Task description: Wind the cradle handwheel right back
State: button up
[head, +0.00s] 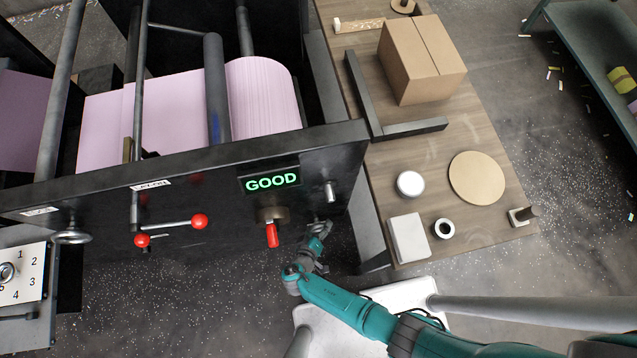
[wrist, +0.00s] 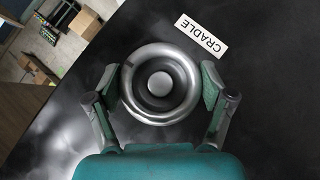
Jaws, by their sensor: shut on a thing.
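The cradle handwheel (wrist: 160,112) is a round silver wheel with a dished face and a domed hub, mounted on the black panel. My gripper (wrist: 161,84) has one green-padded finger on each side of its rim and is shut on it. A white label reading CRADLE (wrist: 201,36) sits beside the wheel in the wrist view. In the head view my gripper (head: 319,232) is at the lower right of the machine's front panel, and it mostly hides the handwheel there.
The front panel (head: 115,195) carries a lit GOOD sign (head: 271,180), a red-handled valve (head: 272,234), a lever with red knobs (head: 199,221) and another handwheel (head: 72,237). A pink roll (head: 262,95) lies behind. A wooden table (head: 425,180) with a cardboard box (head: 420,60) stands right.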

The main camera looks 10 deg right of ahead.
jog(key=shift+n+t+h, duration=0.5)
jog(key=shift+n+h, duration=0.6)
jog(key=shift+h, duration=0.4)
jog(key=o, duration=1)
jog(key=shift+o, duration=0.2)
jog(key=shift+r, duration=0.15)
